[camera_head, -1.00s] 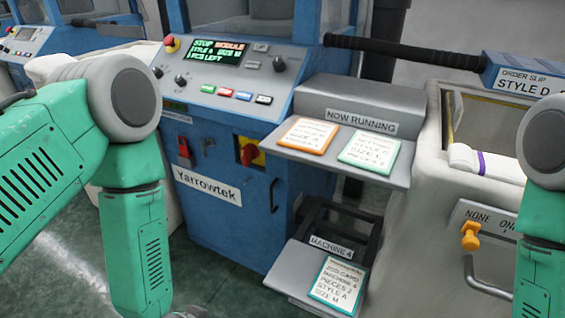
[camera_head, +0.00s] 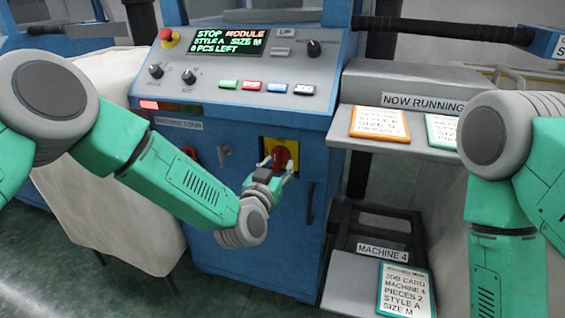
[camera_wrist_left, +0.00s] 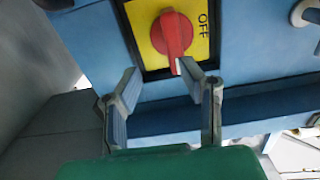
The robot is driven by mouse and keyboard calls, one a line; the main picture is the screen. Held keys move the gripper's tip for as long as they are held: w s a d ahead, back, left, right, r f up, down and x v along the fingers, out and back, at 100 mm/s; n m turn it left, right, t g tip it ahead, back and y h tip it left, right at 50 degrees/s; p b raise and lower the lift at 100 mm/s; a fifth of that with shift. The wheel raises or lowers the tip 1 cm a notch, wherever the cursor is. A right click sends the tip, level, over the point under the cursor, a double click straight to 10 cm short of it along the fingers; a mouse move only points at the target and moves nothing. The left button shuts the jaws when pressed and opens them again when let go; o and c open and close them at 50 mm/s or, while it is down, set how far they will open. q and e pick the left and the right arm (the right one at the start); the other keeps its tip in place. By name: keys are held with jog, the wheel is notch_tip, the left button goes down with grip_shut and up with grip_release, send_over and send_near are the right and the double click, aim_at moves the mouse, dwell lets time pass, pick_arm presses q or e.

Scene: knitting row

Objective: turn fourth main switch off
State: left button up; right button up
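The main switch is a red rotary knob (camera_head: 284,154) on a yellow plate (camera_head: 269,145), on the front of the blue machine cabinet (camera_head: 225,262). In the left wrist view the knob (camera_wrist_left: 172,33) stands upright in the picture, with OFF printed on the plate to its right. My left gripper (camera_head: 278,166) is right in front of the switch, fingers apart and empty. In the left wrist view its fingertips (camera_wrist_left: 157,71) are just below the knob, the right one close to its lower end; I cannot tell whether they touch. My right gripper is out of view.
Above the switch is a sloped panel with a display (camera_head: 226,43), coloured buttons and a red emergency stop (camera_head: 168,38). A black door handle (camera_head: 309,203) is right of the switch. A grey shelf (camera_head: 345,133) with cards juts out further right. A job card (camera_head: 405,290) lies below.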

aim_at(274, 159)
pick_arm(q)
jog(key=w+b, duration=0.1)
jog(key=w, duration=0.3)
jog(key=shift+w+d, duration=0.15)
jog(key=shift+w, duration=0.05)
jog(key=shift+d, duration=0.1)
jog(key=c, duration=0.7)
jog(key=shift+a+f, duration=0.1)
jog(key=shift+a, duration=0.55)
grip_shut()
